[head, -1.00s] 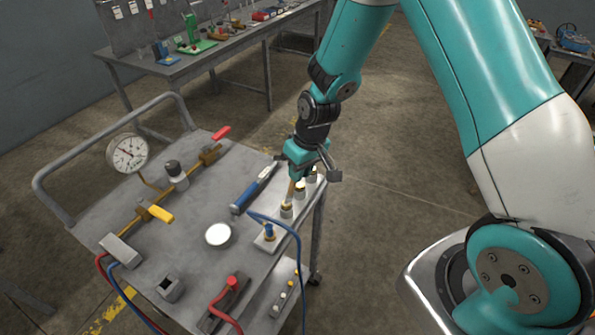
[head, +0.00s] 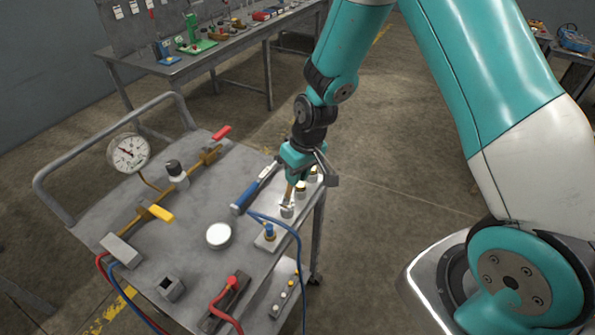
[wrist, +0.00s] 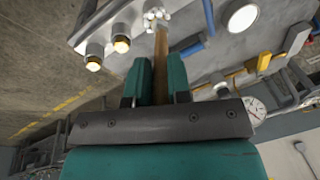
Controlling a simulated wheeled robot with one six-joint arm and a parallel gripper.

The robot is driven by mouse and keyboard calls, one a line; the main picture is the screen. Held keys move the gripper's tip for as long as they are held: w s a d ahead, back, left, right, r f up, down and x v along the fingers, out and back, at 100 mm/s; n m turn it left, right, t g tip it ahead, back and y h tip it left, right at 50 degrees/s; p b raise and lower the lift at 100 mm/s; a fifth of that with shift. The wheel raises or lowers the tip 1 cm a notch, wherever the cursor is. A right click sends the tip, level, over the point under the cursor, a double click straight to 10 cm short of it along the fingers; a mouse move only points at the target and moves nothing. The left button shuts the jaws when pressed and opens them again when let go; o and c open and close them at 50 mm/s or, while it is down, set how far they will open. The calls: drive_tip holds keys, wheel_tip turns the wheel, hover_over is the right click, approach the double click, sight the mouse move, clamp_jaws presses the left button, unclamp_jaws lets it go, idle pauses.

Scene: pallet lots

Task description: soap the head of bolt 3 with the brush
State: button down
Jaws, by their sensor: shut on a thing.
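My gripper (head: 297,168) is shut on the wooden handle of a brush (wrist: 161,68). It is above the metal plate (head: 262,243) at the cart's right edge. The brush points down at the nearest bolt of a row (head: 287,211). White suds show on this bolt's head, also in the wrist view (wrist: 153,14), where the brush end meets or nearly meets it. Two more bolts, the middle one (wrist: 121,44) and the far one (wrist: 94,63), have bare brass-coloured heads. I see no bolt numbers. A round dish with white contents (head: 219,235) stands left of the plate.
A blue-handled tool (head: 246,194) lies just left of the plate. A gauge (head: 128,153) and yellow-handled valve (head: 160,213) stand at left. The cart top between is mostly clear.

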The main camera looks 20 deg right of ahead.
drive_tip(key=shift+s+a, duration=0.2)
drive_tip(key=shift+s, duration=0.05)
drive_tip(key=shift+w+d, duration=0.15)
drive_tip(key=shift+w+d+r, duration=0.1)
drive_tip(key=shift+w+d, duration=0.1)
drive_tip(key=shift+w, duration=0.05)
drive_tip(key=shift+w+d, duration=0.1)
drive_tip(key=shift+d, duration=0.05)
drive_tip(key=shift+w+d, duration=0.1)
drive_tip(key=shift+d, duration=0.1)
idle(0.3)
drive_tip(key=shift+a, duration=0.1)
